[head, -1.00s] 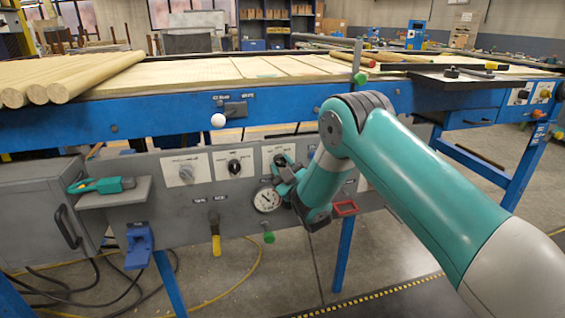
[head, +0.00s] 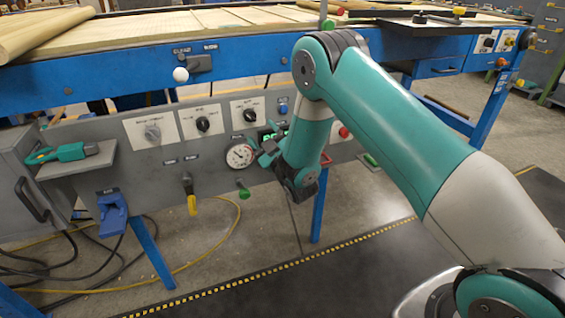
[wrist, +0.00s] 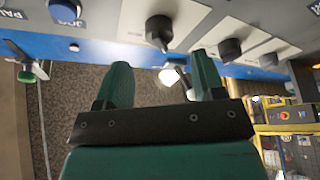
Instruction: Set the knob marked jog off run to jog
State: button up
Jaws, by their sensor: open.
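The control panel carries three knobs on white plates: a light grey knob (head: 152,131), a black middle knob (head: 203,123) and a black right knob (head: 250,115). Their lettering is too small to read, so I cannot tell which is marked jog off run. The wrist view shows a near black knob (wrist: 160,28), a second black knob (wrist: 230,48) and a grey knob (wrist: 268,60) beyond. My gripper (head: 266,152) is right of the gauge, below the right knob. In the wrist view my gripper (wrist: 160,82) is open and empty, apart from the knobs.
A round gauge (head: 240,155) sits beside my gripper. A blue button (head: 283,108) and a red button (head: 343,132) are on the panel. A yellow-handled lever (head: 191,200) hangs lower left. A shelf (head: 78,163) holds a green tool. The blue bench rail (head: 110,76) runs above.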

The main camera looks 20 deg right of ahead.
jog(key=b+v, duration=1)
jog(key=v, duration=0.1)
jog(key=shift+s+b, duration=0.35)
jog(key=shift+s, duration=0.05)
